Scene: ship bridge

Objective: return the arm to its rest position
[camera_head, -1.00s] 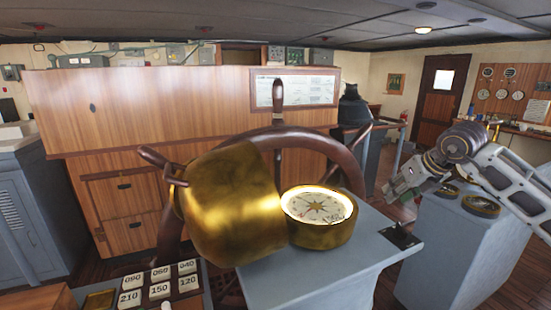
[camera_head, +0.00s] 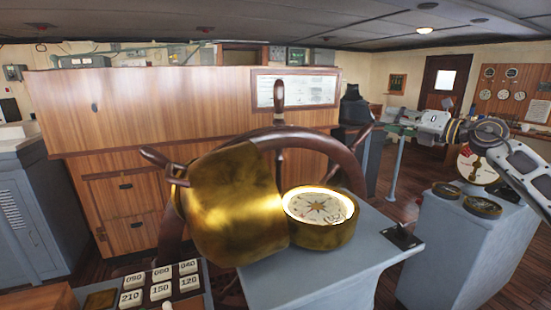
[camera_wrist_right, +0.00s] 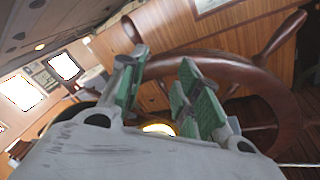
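My right arm (camera_head: 500,155) comes in from the right, with its forearm raised above the grey console. My right gripper (camera_head: 388,123) points left, beyond the ship's wheel's right side, clear of the consoles. In the right wrist view the gripper (camera_wrist_right: 160,78) shows two green-padded fingers spread apart with nothing between them. The wooden ship's wheel (camera_wrist_right: 215,65) is seen beyond the fingers. My left gripper is not in view.
A brass hood (camera_head: 235,205) stands beside a lit compass (camera_head: 320,207) on the grey pedestal (camera_head: 320,272). The right console (camera_head: 455,245) carries round gauges and a red-and-white dial (camera_head: 475,168). Numbered tiles (camera_head: 160,290) lie at the lower left.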

